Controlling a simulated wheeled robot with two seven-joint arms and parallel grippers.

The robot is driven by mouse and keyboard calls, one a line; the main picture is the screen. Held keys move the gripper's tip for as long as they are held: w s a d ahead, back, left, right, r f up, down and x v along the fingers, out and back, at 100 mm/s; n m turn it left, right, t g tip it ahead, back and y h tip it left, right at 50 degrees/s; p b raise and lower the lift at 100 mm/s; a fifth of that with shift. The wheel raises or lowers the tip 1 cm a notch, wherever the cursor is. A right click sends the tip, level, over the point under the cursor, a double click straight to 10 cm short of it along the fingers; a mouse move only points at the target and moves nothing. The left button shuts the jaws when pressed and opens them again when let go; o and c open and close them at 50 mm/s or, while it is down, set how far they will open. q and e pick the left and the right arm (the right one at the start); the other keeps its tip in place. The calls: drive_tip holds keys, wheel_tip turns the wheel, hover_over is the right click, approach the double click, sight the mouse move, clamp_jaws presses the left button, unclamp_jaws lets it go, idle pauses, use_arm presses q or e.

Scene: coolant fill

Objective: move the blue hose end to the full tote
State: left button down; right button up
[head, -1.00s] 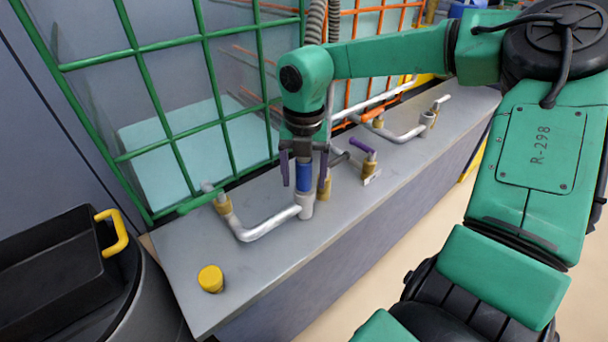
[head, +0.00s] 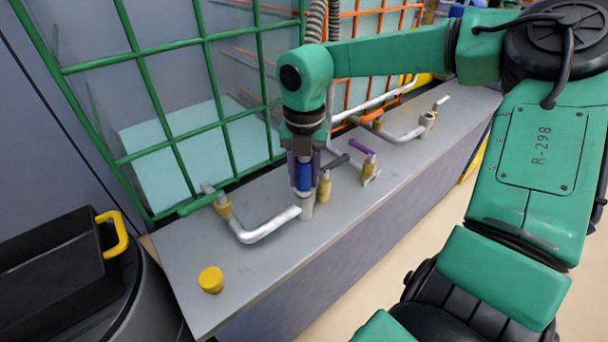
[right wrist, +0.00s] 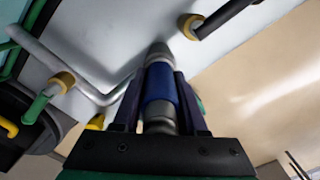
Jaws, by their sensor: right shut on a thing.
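The blue hose end (head: 304,180) stands upright at the grey port (head: 307,210) on the near silver pipe (head: 265,227), in front of the green-caged tote (head: 165,150). My right gripper (head: 303,168) is shut on it from above, its purple fingers on either side. In the right wrist view the blue hose end (right wrist: 160,85) sits between the fingers. The green-caged tote shows pale fill only in its lower part. The orange-caged tote (head: 405,18) behind shows pale fill higher up; its silver pipe (head: 400,136) ends in an upright port (head: 427,120). My left gripper is out of view.
A yellow cap (head: 211,279) sits on the grey ledge (head: 280,268). A black bin (head: 60,275) stands at the left. The ledge front is clear.

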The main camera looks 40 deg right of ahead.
sight(304, 159)
drive_tip(key=shift+r+p, duration=2.05)
drive_tip(key=shift+r, duration=0.8)
drive_tip(key=shift+d+f, duration=0.1)
